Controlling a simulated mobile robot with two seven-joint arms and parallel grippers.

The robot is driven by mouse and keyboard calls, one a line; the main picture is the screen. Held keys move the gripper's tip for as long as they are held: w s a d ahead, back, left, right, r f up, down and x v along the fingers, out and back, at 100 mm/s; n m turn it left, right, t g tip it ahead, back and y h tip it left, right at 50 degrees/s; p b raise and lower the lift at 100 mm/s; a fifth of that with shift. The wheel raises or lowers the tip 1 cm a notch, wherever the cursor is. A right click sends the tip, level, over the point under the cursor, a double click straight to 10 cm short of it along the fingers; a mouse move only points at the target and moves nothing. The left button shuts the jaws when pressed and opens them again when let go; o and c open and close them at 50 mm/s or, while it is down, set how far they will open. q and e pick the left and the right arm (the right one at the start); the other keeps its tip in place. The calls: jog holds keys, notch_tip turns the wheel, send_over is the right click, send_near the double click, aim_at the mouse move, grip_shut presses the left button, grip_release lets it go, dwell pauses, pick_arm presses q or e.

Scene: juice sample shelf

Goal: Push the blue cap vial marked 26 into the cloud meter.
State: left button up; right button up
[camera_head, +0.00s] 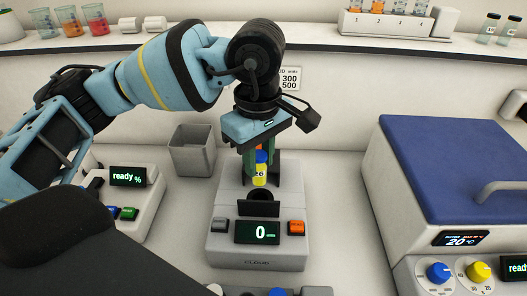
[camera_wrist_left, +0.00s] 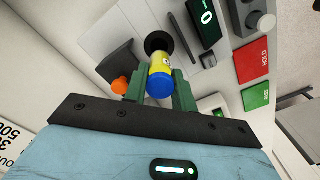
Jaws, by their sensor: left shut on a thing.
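The vial marked 26 (camera_head: 260,174) has a blue cap and a yellow label. My left gripper (camera_head: 261,160) is shut on it, with green fingers on either side near the cap. The cloud meter (camera_head: 222,238) is a grey box below, reading 0 on its display. The vial is upright above the rear of the meter, behind a raised dark flap. In the left wrist view the vial (camera_wrist_left: 160,68) is between the fingers (camera_wrist_left: 160,92), its lower end at a round black opening (camera_wrist_left: 157,42). Whether its tip is inside is unclear. My right gripper is out of view.
A grey bin (camera_head: 193,157) stands left of the meter, near a device showing "ready %" (camera_head: 146,202). A large box with a blue lid (camera_head: 455,160) stands right. Beakers and a numbered vial rack (camera_head: 385,27) are on the shelf behind. Bare counter lies on both sides of the meter.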

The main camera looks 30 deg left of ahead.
aim_at(260, 184)
pick_arm(q)
jog(key=shift+w+f+b, duration=0.1)
jog(key=shift+f+b, duration=0.85)
jog(key=shift+f, duration=1.45)
jog(key=shift+r, duration=0.1)
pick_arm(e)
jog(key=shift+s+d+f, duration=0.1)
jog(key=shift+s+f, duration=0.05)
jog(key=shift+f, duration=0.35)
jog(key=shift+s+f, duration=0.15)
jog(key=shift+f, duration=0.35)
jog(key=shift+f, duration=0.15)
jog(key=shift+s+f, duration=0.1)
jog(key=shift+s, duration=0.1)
pick_arm(q)
jog(key=shift+f, duration=0.5)
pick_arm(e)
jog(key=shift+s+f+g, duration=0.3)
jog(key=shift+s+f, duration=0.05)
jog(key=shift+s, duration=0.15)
pick_arm(q)
jog(key=shift+f+b, duration=0.25)
jog(key=shift+b, duration=0.15)
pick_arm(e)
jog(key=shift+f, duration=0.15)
pick_arm(q)
jog(key=shift+f, duration=0.5)
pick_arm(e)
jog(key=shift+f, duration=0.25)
